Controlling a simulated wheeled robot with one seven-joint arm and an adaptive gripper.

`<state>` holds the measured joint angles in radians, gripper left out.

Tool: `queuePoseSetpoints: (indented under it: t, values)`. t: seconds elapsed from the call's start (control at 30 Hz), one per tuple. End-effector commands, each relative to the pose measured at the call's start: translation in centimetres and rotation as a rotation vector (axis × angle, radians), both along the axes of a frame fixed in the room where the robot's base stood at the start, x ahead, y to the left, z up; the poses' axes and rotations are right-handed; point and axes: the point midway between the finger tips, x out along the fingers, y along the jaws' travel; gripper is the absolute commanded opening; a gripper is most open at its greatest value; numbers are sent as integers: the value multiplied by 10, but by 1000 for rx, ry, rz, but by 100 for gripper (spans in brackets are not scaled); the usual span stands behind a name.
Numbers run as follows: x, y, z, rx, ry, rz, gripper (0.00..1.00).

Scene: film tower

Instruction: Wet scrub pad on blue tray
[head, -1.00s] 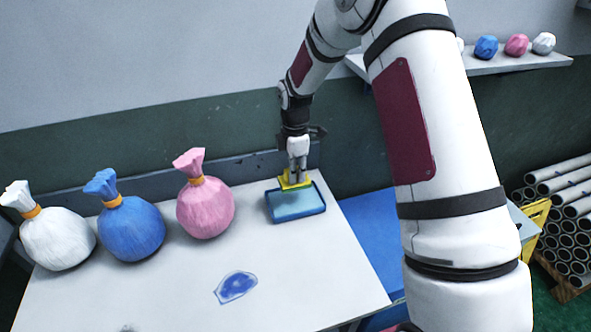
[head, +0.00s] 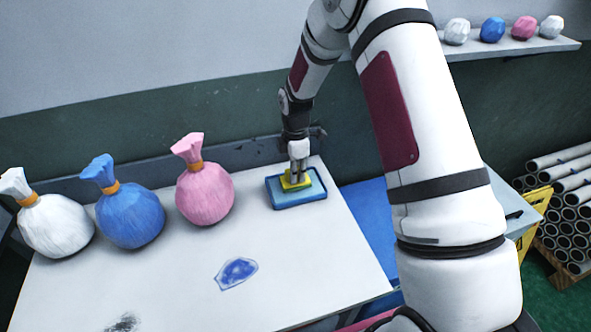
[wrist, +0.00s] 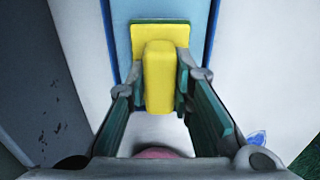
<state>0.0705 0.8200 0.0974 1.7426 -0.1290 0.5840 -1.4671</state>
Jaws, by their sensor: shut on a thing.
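The scrub pad is yellow, with a flat base and a raised grip block. It sits over the blue tray in the head view (head: 295,181), and in the wrist view the scrub pad (wrist: 160,75) is between the fingers. My gripper (head: 297,172) is shut on the pad's raised block from above. The blue tray (head: 285,204) is shallow, with a darker rim, at the back right of the white table. The pad appears down inside the tray; whether it touches the tray's floor I cannot tell for sure. The tray (wrist: 121,35) also shows behind the pad in the wrist view.
White, blue (head: 130,217) and pink (head: 205,195) tied bags stand left of the tray on the white table (head: 170,285). A blue smear (head: 237,272) lies front centre, with a dark smudge (head: 122,323) near the front edge. The table between smear and tray is clear.

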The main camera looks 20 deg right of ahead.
Motion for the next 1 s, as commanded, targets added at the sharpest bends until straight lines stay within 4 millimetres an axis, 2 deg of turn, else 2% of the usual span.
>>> queuePoseSetpoints:
  t: [1.0]
  values:
    - [0,0,-5,0,0,0,0]
